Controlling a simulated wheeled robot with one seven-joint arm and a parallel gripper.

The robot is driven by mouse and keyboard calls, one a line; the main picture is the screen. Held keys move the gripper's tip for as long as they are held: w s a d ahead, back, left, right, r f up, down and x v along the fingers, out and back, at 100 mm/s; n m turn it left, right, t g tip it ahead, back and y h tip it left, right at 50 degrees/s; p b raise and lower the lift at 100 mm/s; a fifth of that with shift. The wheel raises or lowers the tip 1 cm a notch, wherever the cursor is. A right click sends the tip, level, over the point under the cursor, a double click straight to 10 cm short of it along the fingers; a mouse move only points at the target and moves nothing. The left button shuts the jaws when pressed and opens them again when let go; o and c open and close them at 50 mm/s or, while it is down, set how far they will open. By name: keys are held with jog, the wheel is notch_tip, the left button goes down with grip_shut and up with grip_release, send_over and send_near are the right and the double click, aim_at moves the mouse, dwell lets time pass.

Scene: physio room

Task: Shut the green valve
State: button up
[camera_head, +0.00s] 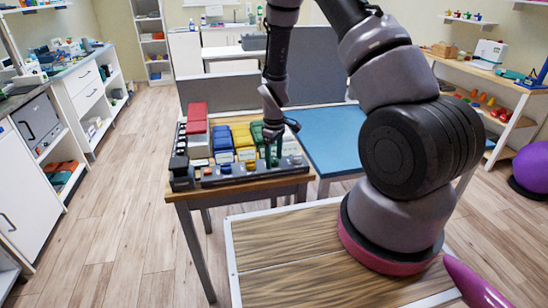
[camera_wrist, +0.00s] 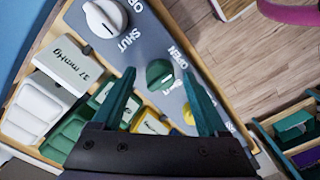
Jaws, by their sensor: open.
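The green valve (camera_wrist: 160,74) is a round knob with a raised grip on a grey panel (camera_wrist: 152,48) in the wrist view. The word OPEN is printed beside it; which way the knob points is hard to tell. My gripper (camera_wrist: 158,65) is open, with one dark green finger on either side of the knob in the picture. Whether the fingers touch it, I cannot tell. In the head view my gripper (camera_head: 273,155) points down at the front right of the table, and the valve cannot be made out there.
A white knob (camera_wrist: 105,17) marked OPEN and SHUT sits beside the green one. White, green, yellow and blue blocks, one labelled 37 mmHg (camera_wrist: 70,65), stand close behind the panel. A blue-topped table (camera_head: 333,138) adjoins on the right.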

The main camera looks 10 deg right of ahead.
grip_shut()
jog(key=m, duration=0.4)
jog(key=shift+m, duration=0.3)
jog(key=m, duration=0.4)
jog(key=shift+m, duration=0.3)
jog(key=m, duration=0.4)
jog(key=shift+m, duration=2.4)
